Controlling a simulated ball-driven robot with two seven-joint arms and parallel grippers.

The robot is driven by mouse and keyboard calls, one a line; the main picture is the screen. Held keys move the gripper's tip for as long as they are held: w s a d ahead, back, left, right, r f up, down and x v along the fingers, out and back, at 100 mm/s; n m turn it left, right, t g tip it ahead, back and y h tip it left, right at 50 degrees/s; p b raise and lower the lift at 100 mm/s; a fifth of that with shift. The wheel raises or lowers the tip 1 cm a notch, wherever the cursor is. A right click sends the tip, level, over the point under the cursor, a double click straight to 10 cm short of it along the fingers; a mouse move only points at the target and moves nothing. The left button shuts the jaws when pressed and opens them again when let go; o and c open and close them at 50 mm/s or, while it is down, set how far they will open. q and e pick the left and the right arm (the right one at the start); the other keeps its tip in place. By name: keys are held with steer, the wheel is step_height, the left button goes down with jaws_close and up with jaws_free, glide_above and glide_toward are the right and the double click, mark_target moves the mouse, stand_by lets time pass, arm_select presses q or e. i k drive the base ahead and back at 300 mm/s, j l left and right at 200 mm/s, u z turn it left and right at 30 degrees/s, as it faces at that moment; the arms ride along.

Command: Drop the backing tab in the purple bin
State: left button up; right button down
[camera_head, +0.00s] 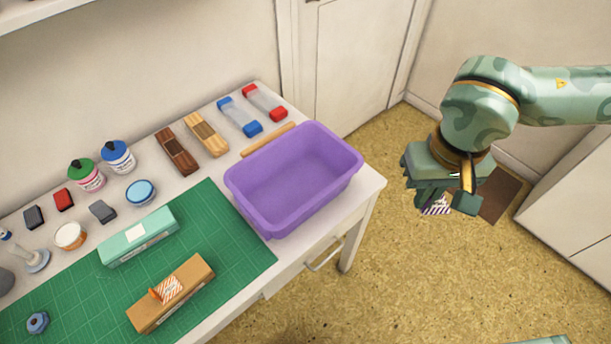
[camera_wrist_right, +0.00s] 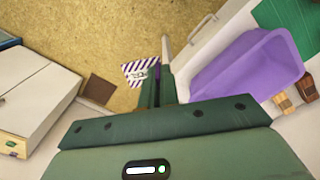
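The purple bin (camera_head: 295,180) stands empty at the right end of the table; it also shows in the right wrist view (camera_wrist_right: 245,70). My right gripper (camera_head: 446,203) is out over the floor, to the right of the bin and apart from it. It is shut on a purple-and-white striped backing tab (camera_head: 436,207), partly hidden by the fingers. In the right wrist view the tab (camera_wrist_right: 138,72) sticks out to the left of the fingers (camera_wrist_right: 160,82). My left gripper is not in view.
The green mat (camera_head: 240,255) holds a teal box (camera_head: 140,237) and a brown box (camera_head: 172,293) with an orange striped tab (camera_head: 168,290). Ink bottles, pads and wooden blocks line the table's back. A wooden rod (camera_head: 268,139) lies behind the bin. Floor between gripper and table is clear.

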mark_target(307, 192)
steer(key=i+l, duration=0.15)
steer(key=l, duration=0.2)
steer(key=i+l+u, duration=0.15)
steer(key=l, duration=0.2)
steer(key=i+l, duration=0.2)
steer(key=l, duration=0.15)
steer(key=i+l+u, duration=0.1)
steer(key=l, duration=0.3)
steer(key=u, duration=1.6)
